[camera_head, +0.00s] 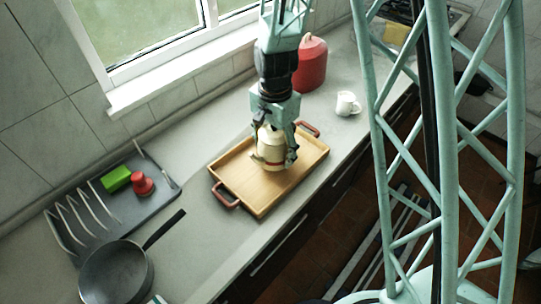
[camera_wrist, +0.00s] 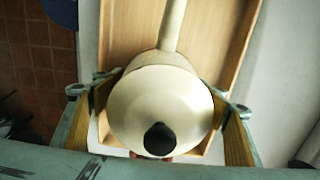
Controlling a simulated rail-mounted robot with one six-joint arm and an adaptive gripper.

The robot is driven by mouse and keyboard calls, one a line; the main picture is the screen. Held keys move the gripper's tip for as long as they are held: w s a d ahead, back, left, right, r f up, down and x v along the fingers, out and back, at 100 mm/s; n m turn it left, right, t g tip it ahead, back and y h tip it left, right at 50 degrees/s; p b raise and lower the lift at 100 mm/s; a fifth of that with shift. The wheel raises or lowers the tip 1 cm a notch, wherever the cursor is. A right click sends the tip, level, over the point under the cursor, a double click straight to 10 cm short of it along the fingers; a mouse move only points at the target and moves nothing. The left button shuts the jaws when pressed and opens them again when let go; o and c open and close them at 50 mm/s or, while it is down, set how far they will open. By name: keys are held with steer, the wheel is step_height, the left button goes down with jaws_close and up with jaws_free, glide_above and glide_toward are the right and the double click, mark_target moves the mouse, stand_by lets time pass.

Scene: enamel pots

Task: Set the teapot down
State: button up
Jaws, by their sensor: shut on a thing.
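The cream teapot (camera_head: 270,148) has a red band low on its body and is upright over the wooden tray (camera_head: 236,180). In the wrist view the teapot (camera_wrist: 160,100) fills the middle, with its dark lid knob toward me and its spout pointing up the picture. My gripper (camera_head: 274,135) comes from above with its fingers on both sides of the teapot body. In the wrist view my gripper (camera_wrist: 165,115) is shut on the teapot. The teapot's base is hidden in the wrist view, and I cannot tell whether it touches the tray.
A red canister (camera_head: 310,65) and a white mug (camera_head: 347,103) stand behind the tray. A grey dish rack (camera_head: 110,205) holds a green sponge (camera_head: 116,178) and a red item (camera_head: 142,184). A dark pan (camera_head: 116,272) lies at front left. Bare counter (camera_head: 195,205) lies left of the tray.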

mark_target(271, 129)
steer(key=shift+w+a, duration=0.1)
steer(key=shift+w+a, duration=0.25)
steer(key=shift+a, duration=0.25)
steer(key=shift+f, duration=1.8)
steer(key=o, duration=1.3)
steer(key=shift+f, duration=0.1)
steer(key=shift+o, duration=0.2)
steer(key=shift+r, duration=0.2)
steer(key=shift+r+p, duration=0.35)
steer(key=shift+r, duration=5.55)
